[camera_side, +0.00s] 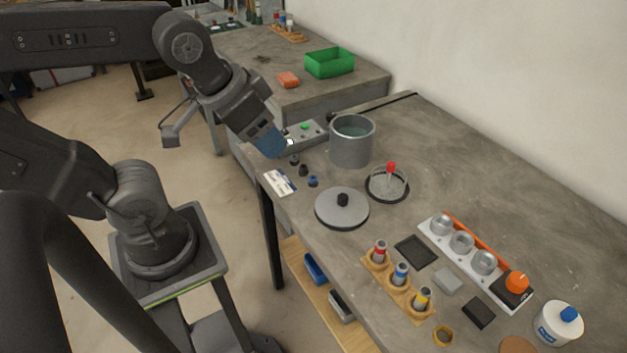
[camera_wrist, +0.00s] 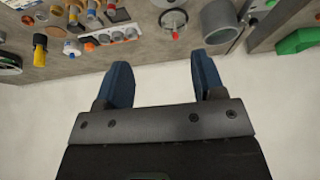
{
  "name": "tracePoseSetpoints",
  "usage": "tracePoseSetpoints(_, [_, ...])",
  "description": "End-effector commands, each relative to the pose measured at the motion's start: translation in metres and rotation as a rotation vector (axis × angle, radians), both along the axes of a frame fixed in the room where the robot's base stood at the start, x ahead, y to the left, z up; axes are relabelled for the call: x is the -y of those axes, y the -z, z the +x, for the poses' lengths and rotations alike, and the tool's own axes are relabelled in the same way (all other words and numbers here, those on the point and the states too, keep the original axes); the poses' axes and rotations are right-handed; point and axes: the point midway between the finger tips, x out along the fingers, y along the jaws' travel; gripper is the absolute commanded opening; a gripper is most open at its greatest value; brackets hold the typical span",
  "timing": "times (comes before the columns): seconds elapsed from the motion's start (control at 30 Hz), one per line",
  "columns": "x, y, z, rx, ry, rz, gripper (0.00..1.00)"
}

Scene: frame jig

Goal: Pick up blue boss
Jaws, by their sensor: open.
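The blue boss (camera_side: 313,181) looks like a small blue piece standing on the grey bench. It is the nearest of a short row with two dark pieces (camera_side: 303,170), beside a white card. My gripper (camera_side: 276,146) has blue fingers and is above the bench's left edge, up and left of the blue boss and apart from it. In the wrist view my gripper (camera_wrist: 163,72) is open, with nothing between its fingers. I cannot make out the blue boss in the wrist view.
A grey pot (camera_side: 351,143) and a control box (camera_side: 305,133) stand close to my gripper. A lid (camera_side: 342,208) and a glass dish with a red knob (camera_side: 388,183) lie nearer. A wooden rack (camera_side: 399,288) and a cup tray are farther right. Bare bench lies along the wall.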

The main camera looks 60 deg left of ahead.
Motion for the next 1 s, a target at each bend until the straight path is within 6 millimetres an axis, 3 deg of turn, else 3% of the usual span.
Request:
tracePoseSetpoints(0.1, [0.0, 0.0, 0.0, 0.0, 0.0, 0.0, 0.53])
tracePoseSetpoints(0.33, [-0.001, 0.0, 0.001, -0.003, -0.01, -0.004, 0.53])
tracePoseSetpoints(0.47, [-0.006, 0.002, 0.015, -0.039, -0.118, -0.046, 0.53])
tracePoseSetpoints(0.77, [-0.049, 0.031, 0.091, -0.201, -0.79, -0.268, 0.53])
tracePoseSetpoints(1.0, [-0.098, 0.084, 0.145, -0.299, -1.387, -0.399, 0.53])
